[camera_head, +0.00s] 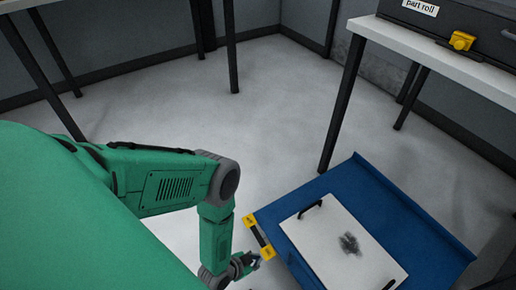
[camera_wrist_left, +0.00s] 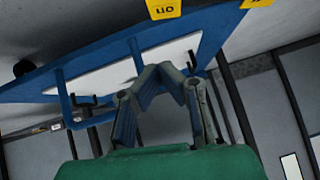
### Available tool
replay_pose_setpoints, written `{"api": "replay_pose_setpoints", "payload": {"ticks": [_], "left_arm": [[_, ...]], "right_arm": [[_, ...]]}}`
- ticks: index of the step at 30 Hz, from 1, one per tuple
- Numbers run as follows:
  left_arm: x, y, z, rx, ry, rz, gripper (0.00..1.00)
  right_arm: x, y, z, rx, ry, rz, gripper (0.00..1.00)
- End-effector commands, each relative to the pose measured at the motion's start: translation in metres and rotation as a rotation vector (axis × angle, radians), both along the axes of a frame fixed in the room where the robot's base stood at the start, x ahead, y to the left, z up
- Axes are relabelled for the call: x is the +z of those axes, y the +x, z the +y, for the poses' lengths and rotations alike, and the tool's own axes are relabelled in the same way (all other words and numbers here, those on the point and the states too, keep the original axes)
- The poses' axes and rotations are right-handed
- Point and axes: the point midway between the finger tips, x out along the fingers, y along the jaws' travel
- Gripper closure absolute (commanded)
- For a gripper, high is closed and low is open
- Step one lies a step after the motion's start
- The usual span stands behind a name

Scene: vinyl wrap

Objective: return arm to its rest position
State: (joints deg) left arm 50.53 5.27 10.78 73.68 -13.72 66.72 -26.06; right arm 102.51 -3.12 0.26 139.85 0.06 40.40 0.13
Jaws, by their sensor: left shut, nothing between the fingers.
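My left arm is green with grey joints and comes in from the left in the head view, bent downward at the elbow. My left gripper (camera_head: 246,264) is dark grey, shut and empty. It is beside the near left edge of a blue cart (camera_head: 372,196), close to a yellow label block (camera_head: 259,236). In the wrist view the fingers of the gripper (camera_wrist_left: 162,70) meet at their tips with nothing between them. I cannot tell whether the gripper touches the cart. My right gripper is not in view.
A white panel (camera_head: 341,248) with black handles and a dark smudge lies on the blue cart. A white table (camera_head: 436,55) with a black case (camera_head: 465,25) and a yellow latch (camera_head: 461,41) stands at the upper right. The grey floor (camera_head: 275,100) behind the arm is clear.

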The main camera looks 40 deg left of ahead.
Motion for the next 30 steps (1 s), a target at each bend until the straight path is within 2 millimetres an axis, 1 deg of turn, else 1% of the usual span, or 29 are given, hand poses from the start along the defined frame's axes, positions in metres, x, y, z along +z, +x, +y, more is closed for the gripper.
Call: {"api": "replay_pose_setpoints", "payload": {"ticks": [11,14,16,17,20,21,23,24,26,27,30], "left_arm": [[0.000,0.000,0.000,-0.001,-0.001,0.000,1.00],[0.008,0.003,-0.004,0.001,-0.010,0.019,1.00],[0.024,0.005,-0.009,0.007,-0.029,0.058,1.00],[0.034,0.005,-0.012,0.009,-0.039,0.084,1.00],[0.079,0.003,-0.019,0.030,-0.070,0.200,1.00],[0.101,-0.002,-0.019,0.044,-0.078,0.255,1.00],[0.136,-0.011,-0.017,0.071,-0.083,0.339,1.00],[0.160,-0.020,-0.013,0.091,-0.080,0.394,1.00],[0.197,-0.034,-0.005,0.127,-0.070,0.475,1.00],[0.221,-0.045,0.002,0.155,-0.060,0.525,1.00],[0.276,-0.073,0.019,0.227,-0.031,0.628,1.00]], "right_arm": [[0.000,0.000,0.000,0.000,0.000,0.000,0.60],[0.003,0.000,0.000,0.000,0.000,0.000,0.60],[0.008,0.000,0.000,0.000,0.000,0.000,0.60],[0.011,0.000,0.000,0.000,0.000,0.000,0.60],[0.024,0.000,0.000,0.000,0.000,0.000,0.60],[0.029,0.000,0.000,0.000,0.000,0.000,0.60],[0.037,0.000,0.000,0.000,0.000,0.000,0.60],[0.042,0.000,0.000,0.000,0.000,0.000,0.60],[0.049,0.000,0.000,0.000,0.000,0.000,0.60],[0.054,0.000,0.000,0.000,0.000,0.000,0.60],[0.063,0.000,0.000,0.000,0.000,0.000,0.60]]}}
